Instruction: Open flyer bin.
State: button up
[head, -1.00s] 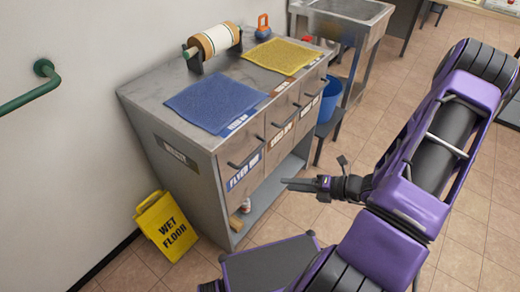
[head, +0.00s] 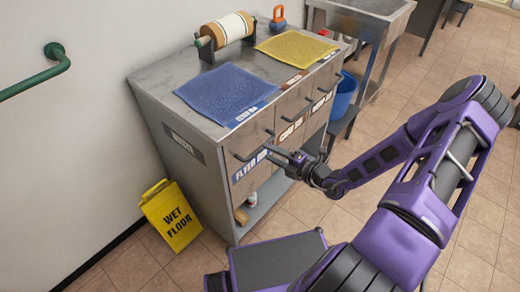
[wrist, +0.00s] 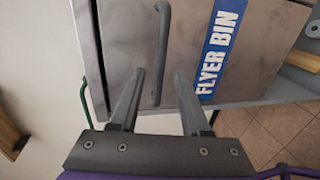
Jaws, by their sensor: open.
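The flyer bin (head: 244,166) is the nearest of the bin fronts along the grey cabinet. It has a blue and white label and a dark bar handle, and looks flush with the cabinet. In the wrist view, the flyer bin front (wrist: 125,40) fills the upper middle, with its "FLYER BIN" label (wrist: 219,52) right of the handle (wrist: 162,45). My gripper (head: 271,154) is at the bin front, partly covering it. In the wrist view, my gripper (wrist: 158,74) is open, one finger on each side of the handle's lower part. I cannot tell whether they touch.
The cabinet top (head: 165,80) holds a blue mat (head: 222,93), a yellow mat (head: 295,47) and a paper roll (head: 228,31). A yellow wet floor sign (head: 172,217) stands beside the cabinet. A blue bucket (head: 345,95) is beyond it. Tiled floor is free at right.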

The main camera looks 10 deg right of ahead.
aim_at(260, 147)
jog(key=x, duration=0.5)
jog(key=shift+w, duration=0.1)
grip_shut()
dwell(1.3)
